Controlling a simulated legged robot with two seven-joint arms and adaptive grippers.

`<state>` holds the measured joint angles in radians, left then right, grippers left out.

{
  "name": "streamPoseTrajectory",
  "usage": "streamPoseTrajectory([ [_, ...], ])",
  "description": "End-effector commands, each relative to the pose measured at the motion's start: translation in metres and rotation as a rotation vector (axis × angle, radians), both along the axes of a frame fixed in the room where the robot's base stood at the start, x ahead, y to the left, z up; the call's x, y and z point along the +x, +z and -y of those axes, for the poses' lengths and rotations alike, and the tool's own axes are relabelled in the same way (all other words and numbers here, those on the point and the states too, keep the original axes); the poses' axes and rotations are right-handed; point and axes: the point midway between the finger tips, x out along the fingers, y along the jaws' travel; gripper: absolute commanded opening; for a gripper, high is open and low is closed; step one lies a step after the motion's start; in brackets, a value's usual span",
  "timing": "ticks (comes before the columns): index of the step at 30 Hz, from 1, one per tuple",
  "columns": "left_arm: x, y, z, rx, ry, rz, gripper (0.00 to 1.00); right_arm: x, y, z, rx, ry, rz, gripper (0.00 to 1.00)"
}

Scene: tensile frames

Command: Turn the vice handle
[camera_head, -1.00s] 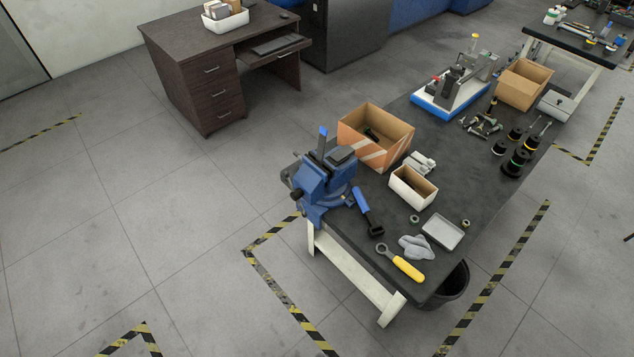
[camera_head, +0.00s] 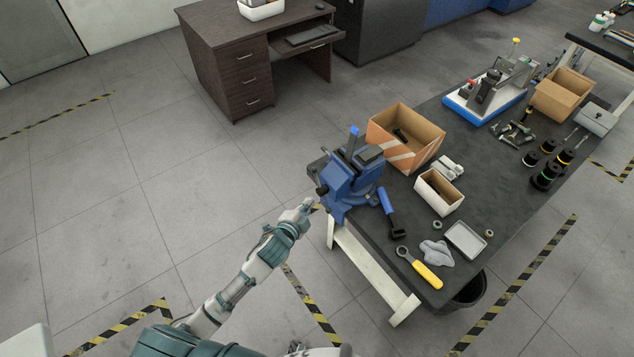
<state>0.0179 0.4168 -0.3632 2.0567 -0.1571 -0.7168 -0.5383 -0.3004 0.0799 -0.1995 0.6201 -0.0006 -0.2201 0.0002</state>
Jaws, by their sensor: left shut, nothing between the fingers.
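The blue bench vice (camera_head: 350,187) is at the left corner of the dark workbench (camera_head: 470,180). An upright bar with a blue end (camera_head: 353,138) stands at its top; I take it for the handle. A dark round end (camera_head: 322,190) faces left, toward my arm. My left gripper (camera_head: 307,204) is shut and empty. It shows just left of the vice and a little below its dark end, apparently apart from it; the depth gap is hard to judge. My right gripper does not show.
A blue-handled tool (camera_head: 387,203), a yellow-handled wrench (camera_head: 424,273), a grey cloth (camera_head: 436,252) and a tray (camera_head: 466,240) lie on the bench. An open cardboard box (camera_head: 405,135) stands behind the vice. Floor left of the bench is clear up to a brown desk (camera_head: 225,70).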

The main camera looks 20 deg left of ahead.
Motion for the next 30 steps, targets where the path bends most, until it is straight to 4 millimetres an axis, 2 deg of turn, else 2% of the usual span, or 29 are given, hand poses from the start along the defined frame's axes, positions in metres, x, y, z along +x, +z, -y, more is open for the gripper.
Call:
streamPoseTrajectory([
  [5, 0.021, -0.005, 0.003, -0.002, 0.001, 0.002, 0.0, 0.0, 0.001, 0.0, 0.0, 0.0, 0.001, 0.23],
  [16, 0.094, -0.027, 0.014, -0.004, 0.001, 0.001, 0.0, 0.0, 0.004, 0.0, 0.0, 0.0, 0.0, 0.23],
  [24, 0.115, -0.045, -0.005, -0.002, 0.001, 0.001, 0.0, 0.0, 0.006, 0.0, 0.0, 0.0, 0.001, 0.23],
  [30, 0.119, -0.048, -0.008, -0.002, 0.0, 0.001, 0.0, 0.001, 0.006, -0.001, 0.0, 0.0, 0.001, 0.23],
])
